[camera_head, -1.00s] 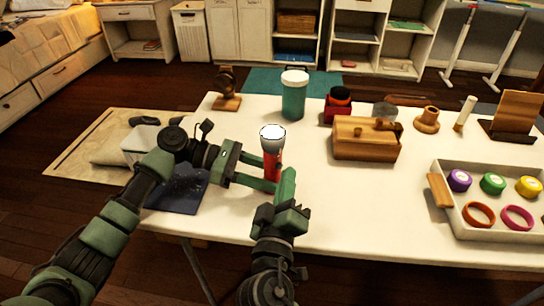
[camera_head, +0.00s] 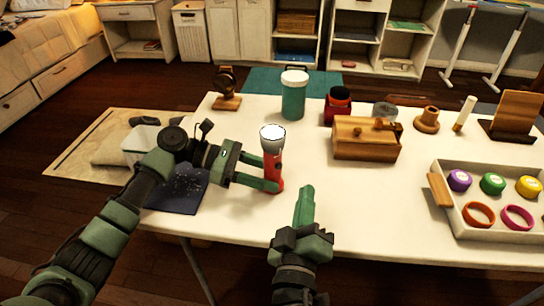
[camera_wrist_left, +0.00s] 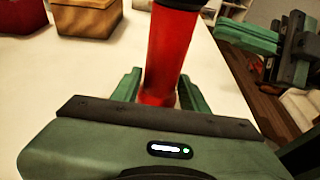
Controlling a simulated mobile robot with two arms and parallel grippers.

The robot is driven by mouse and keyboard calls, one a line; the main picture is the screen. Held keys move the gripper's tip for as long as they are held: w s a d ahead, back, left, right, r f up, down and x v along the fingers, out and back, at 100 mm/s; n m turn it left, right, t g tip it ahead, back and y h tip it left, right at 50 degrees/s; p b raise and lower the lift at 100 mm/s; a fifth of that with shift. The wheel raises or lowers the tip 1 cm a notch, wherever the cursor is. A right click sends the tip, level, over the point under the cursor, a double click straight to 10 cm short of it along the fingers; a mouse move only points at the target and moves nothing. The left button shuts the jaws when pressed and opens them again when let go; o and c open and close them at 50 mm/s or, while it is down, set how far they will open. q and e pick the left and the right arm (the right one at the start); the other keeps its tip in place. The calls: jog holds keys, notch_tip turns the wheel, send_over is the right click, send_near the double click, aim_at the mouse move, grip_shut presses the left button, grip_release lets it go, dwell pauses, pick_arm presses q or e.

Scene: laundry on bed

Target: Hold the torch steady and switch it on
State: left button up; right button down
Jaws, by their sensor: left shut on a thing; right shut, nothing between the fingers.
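The torch (camera_head: 273,160) stands upright on the white table, with a red body, a grey head and a bright white lens facing up. My left gripper (camera_head: 276,186) is shut around the lower part of its red body. In the left wrist view the torch (camera_wrist_left: 170,50) rises between the two green fingers (camera_wrist_left: 160,92). My right gripper (camera_head: 305,190) is shut and empty, to the right of the torch and apart from it. It also shows at the upper right of the left wrist view (camera_wrist_left: 250,38). I cannot make out the torch's switch.
A teal jar (camera_head: 293,97) and a wooden box (camera_head: 366,142) stand behind on the table (camera_head: 340,205). A white tray (camera_head: 490,234) with coloured rolls and rings lies at the right. A dark blue sheet (camera_head: 178,190) lies under my left arm. The table's front middle is clear.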

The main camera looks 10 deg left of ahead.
pick_arm(q)
jog(key=shift+f, duration=0.3)
pick_arm(e)
jog(key=shift+s+d, duration=0.2)
jog(key=shift+s, duration=0.05)
pick_arm(q)
jog(key=o, duration=1.1)
jog(key=shift+c, duration=0.2)
pick_arm(e)
jog(key=shift+w, duration=0.1)
pick_arm(q)
jog(key=shift+a+r, duration=0.1)
jog(key=shift+r, duration=0.05)
